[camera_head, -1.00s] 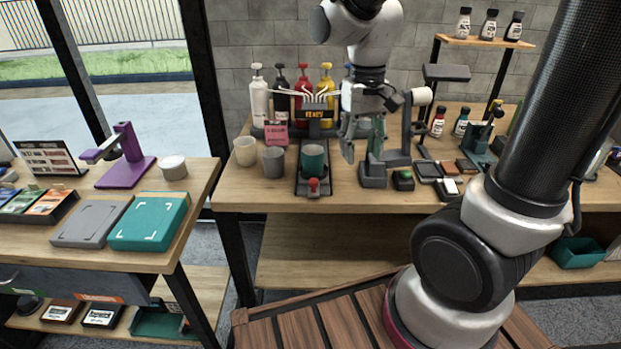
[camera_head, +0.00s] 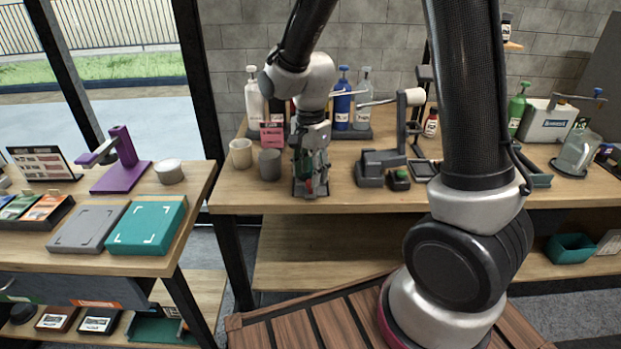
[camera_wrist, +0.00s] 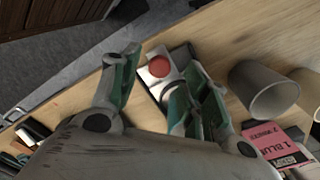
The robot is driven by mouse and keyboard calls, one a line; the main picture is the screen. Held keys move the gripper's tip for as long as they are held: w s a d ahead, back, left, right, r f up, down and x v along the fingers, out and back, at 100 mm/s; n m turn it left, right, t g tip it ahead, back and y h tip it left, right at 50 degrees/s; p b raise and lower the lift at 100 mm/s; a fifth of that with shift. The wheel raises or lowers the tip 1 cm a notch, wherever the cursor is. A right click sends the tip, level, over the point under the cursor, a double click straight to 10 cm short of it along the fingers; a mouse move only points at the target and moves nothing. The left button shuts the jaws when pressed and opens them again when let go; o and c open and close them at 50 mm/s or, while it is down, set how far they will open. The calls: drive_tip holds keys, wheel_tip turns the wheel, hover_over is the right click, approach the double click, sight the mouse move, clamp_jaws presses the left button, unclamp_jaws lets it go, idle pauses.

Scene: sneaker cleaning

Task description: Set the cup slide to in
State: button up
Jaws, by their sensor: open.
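The cup slide (camera_head: 299,191) is a dark track at the front of the counter, mostly hidden behind my gripper (camera_head: 312,184) in the head view. In the wrist view its red round knob (camera_wrist: 159,66) sits on a pale block at the slide's front end. My gripper (camera_wrist: 160,70) is open, with its teal-padded fingers on either side of the knob. I cannot tell whether they touch it. A teal cup (camera_wrist: 178,103) stands on the slide behind the knob, partly hidden by a finger.
A grey cup (camera_head: 270,164) and a cream cup (camera_head: 240,153) stand left of the slide. A pink card (camera_head: 271,134) and pump bottles, including a blue one (camera_head: 342,105), are behind. A dark stand (camera_head: 376,166) is to the right. The counter's front edge is close.

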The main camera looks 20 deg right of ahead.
sight(310, 153)
drive_tip(key=shift+f, duration=1.2)
drive_tip(key=shift+c, duration=0.5)
clamp_jaws()
drive_tip(key=w+d, duration=0.1)
drive_tip(key=w, duration=0.3)
drive_tip(key=w+d, duration=0.1)
drive_tip(key=w, duration=0.3)
drive_tip(key=w+d, duration=0.2)
drive_tip(key=w, duration=0.1)
drive_tip(key=shift+w, duration=0.4)
drive_tip(key=shift+o, duration=0.5)
unclamp_jaws()
